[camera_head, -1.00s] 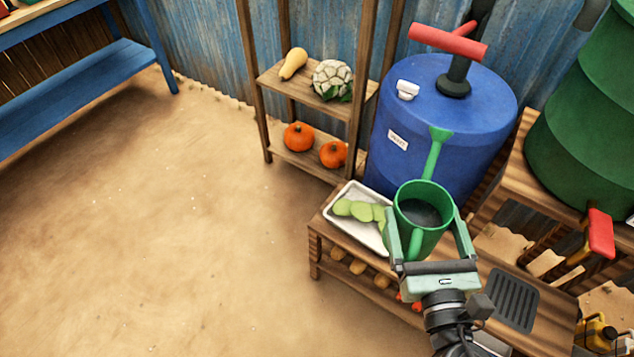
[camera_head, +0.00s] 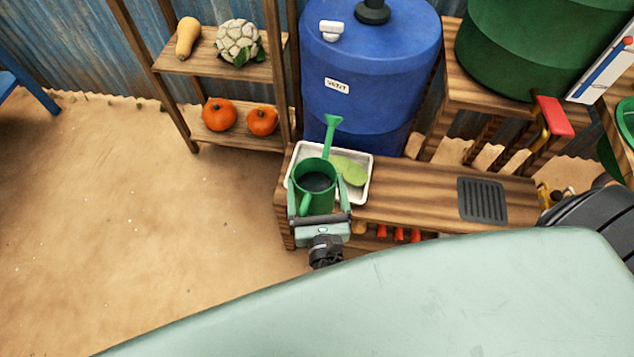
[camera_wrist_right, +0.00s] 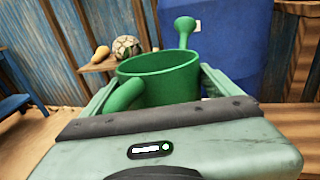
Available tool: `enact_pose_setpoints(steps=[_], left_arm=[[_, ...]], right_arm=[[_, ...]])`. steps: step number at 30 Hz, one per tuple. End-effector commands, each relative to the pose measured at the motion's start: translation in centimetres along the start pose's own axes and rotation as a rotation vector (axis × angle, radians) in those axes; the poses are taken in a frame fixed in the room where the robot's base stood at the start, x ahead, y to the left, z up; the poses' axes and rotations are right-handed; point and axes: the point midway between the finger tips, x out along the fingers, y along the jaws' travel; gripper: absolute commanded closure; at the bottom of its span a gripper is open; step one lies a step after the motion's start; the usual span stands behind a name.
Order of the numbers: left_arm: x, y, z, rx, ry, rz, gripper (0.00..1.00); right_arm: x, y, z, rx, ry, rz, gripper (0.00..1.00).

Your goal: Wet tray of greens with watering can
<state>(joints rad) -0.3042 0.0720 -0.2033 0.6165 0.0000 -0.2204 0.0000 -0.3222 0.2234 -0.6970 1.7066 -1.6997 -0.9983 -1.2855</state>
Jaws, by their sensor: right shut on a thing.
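My right gripper (camera_head: 319,212) is shut on a green watering can (camera_head: 313,190). The can is about upright, with dark contents inside and its spout pointing away from me. In the right wrist view the can (camera_wrist_right: 160,78) sits between the fingers of my gripper (camera_wrist_right: 155,95). A white tray (camera_head: 364,178) with light green leaves (camera_head: 350,170) lies on the wooden bench; the can hides its left part from the head. I cannot tell how high the can is above the tray. No water stream shows. My left gripper is not in view.
The bench (camera_head: 410,195) has a dark grate (camera_head: 482,200) at its right. A blue barrel (camera_head: 367,70) stands behind the tray. A shelf (camera_head: 258,70) with pumpkins (camera_head: 219,114) and a cauliflower (camera_head: 239,43) is at the back left. Open sandy floor (camera_head: 120,210) lies left.

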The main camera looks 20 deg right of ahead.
Motion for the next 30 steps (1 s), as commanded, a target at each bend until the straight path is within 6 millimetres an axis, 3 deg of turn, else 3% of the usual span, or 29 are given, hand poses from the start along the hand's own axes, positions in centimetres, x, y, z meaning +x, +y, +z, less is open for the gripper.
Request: enact_pose_setpoints(steps=[30], left_arm=[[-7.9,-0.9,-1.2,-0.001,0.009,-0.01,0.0]], right_arm=[[0.1,0.0,-1.8,0.157,0.377,0.001,0.82]])
